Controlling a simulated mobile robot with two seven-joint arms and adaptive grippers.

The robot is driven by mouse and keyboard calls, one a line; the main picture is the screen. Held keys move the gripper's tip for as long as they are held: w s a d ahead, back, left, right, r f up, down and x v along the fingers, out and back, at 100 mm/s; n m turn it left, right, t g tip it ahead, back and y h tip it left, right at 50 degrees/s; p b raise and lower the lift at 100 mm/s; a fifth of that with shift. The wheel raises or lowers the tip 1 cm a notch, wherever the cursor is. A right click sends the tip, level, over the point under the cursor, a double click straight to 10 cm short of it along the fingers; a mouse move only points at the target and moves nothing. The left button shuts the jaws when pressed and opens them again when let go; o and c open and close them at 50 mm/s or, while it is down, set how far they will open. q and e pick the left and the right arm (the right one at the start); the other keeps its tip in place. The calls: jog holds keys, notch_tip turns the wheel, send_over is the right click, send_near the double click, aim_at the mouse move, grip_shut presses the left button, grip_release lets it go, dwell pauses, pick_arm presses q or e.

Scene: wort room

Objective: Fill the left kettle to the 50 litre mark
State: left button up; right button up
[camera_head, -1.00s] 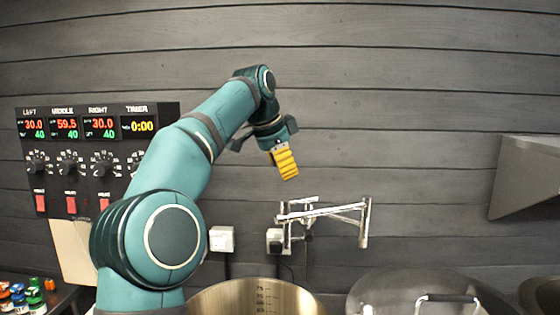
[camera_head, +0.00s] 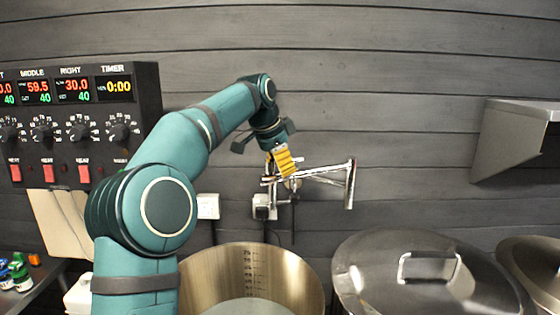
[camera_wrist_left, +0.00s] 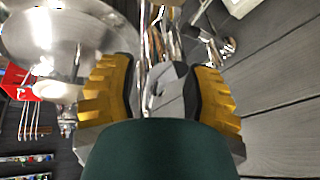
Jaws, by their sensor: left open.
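The left kettle (camera_head: 190,275) is an open steel pot at the bottom of the head view, with volume marks (camera_head: 248,268) inside its far wall. A pale surface shows low inside it; I cannot tell whether it is water. A chrome folding tap (camera_head: 328,172) is on the wall above and behind the kettle. My left gripper (camera_head: 284,162), with yellow ribbed fingers, overlaps the tap's left end in the head view. In the left wrist view its fingers (camera_wrist_left: 160,98) are apart, with grey metal showing between them; contact is unclear. My right gripper is out of view.
A lidded kettle (camera_head: 375,262) stands right of the open one, with another (camera_head: 535,262) at the right edge. A control panel (camera_head: 100,135) hangs at left. Sockets (camera_head: 207,206) are on the wall, and a steel hood (camera_head: 510,135) juts out at right.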

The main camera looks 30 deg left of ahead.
pick_arm(q)
grip_shut()
jog(key=shift+s+d+r+m+h+p, duration=0.1)
jog(key=shift+s+r+m+h+p, duration=0.1)
jog(key=shift+m+h+p, duration=0.5)
jog(key=m+p, duration=0.1)
jog(key=m, duration=0.1)
jog(key=m+g+p, duration=0.1)
jog(key=m, duration=0.1)
jog(key=shift+s+d+h+p, duration=0.2)
jog(key=shift+s+h+p, duration=0.15)
jog(key=shift+h, duration=0.05)
jog(key=shift+s+f+m, duration=0.1)
jog(key=shift+f+m, duration=0.05)
jog(key=shift+m, duration=0.35)
jog(key=m, duration=0.1)
jog(key=m+g, duration=0.1)
jog(key=m+h, duration=0.1)
jog(key=shift+s+d+f, duration=0.1)
jog(key=shift+s+d, duration=0.15)
jog(key=shift+s, duration=0.15)
